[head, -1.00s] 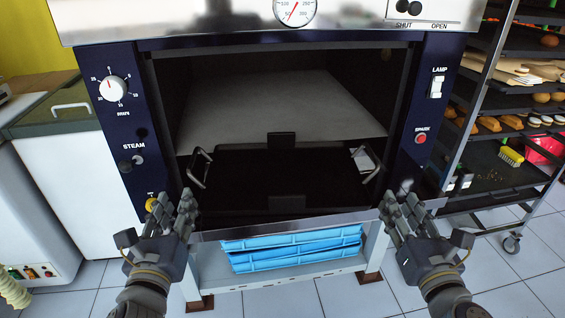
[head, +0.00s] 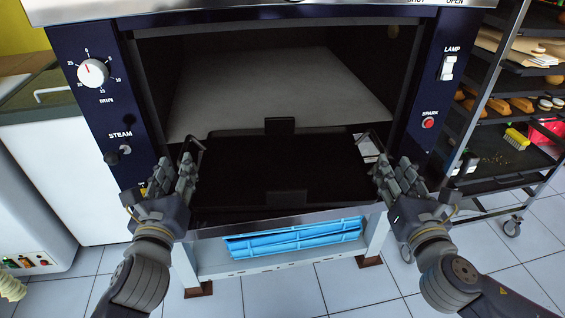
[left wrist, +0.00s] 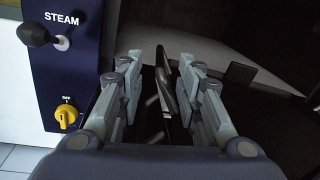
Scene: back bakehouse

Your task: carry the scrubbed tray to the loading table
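The black tray (head: 240,160) lies flat in the oven mouth, with a wire handle at each side and a dark tab at its front and back middle. My left gripper (head: 186,180) is open at the left handle. In the left wrist view, the handle (left wrist: 166,92) shows in the gap between the spread fingers of my left gripper (left wrist: 162,85). My right gripper (head: 393,180) looks open at the right handle (head: 375,141), whose lower part its fingers hide. The loading table cannot be made out in these views.
The oven's blue front posts, with the steam knob (head: 125,150) and red spark button (head: 428,123), flank the opening. Blue crates (head: 295,240) sit on the shelf below. A wheeled rack (head: 500,185) with baked goods and a yellow brush (head: 516,139) stands right. A white cabinet (head: 80,170) stands left.

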